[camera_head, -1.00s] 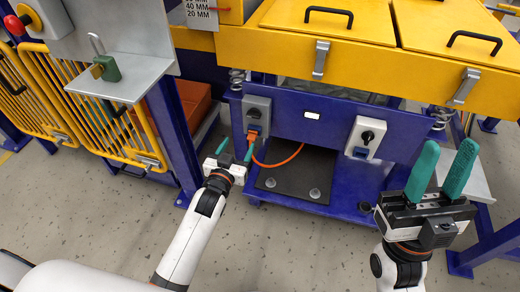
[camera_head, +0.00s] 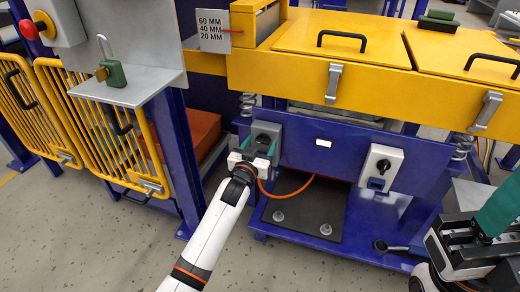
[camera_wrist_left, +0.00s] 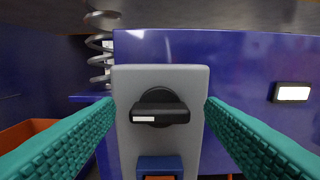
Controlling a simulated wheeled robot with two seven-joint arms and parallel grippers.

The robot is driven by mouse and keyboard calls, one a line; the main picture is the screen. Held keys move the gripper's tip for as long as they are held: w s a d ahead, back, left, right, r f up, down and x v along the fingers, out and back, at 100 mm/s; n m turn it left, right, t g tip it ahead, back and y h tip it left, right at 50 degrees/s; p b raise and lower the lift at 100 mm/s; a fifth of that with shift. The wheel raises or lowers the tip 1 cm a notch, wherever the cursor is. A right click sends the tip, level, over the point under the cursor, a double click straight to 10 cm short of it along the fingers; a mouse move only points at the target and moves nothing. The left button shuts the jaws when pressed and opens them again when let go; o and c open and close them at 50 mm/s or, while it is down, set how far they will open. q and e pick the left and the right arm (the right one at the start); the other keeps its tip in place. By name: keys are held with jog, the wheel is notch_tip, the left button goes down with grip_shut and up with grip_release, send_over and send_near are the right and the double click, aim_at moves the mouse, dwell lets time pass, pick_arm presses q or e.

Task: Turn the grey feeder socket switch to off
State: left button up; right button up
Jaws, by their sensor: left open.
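The grey feeder socket (camera_head: 266,128) is a grey box on the blue feeder frame; my left gripper partly covers it in the head view. In the left wrist view its face (camera_wrist_left: 190,78) carries a black rotary switch (camera_wrist_left: 160,108). The switch's handle lies horizontal with a white mark at its left end. A blue socket with an orange plug (camera_wrist_left: 160,167) sits below it. My left gripper (camera_head: 259,148) is open in front of the socket, its teal fingers on either side of the switch and apart from it. My right gripper (camera_head: 490,222) is at the right edge, partly cut off.
A white switch box (camera_head: 381,165) with a black knob is to the right on the same frame. An orange cable (camera_head: 290,194) hangs below the grey socket. A grey shelf with a green padlock (camera_head: 112,73) and yellow gates (camera_head: 105,135) stand on the left.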

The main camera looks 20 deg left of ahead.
pick_arm(q)
jog(key=shift+w, duration=0.2)
jog(key=c, duration=1)
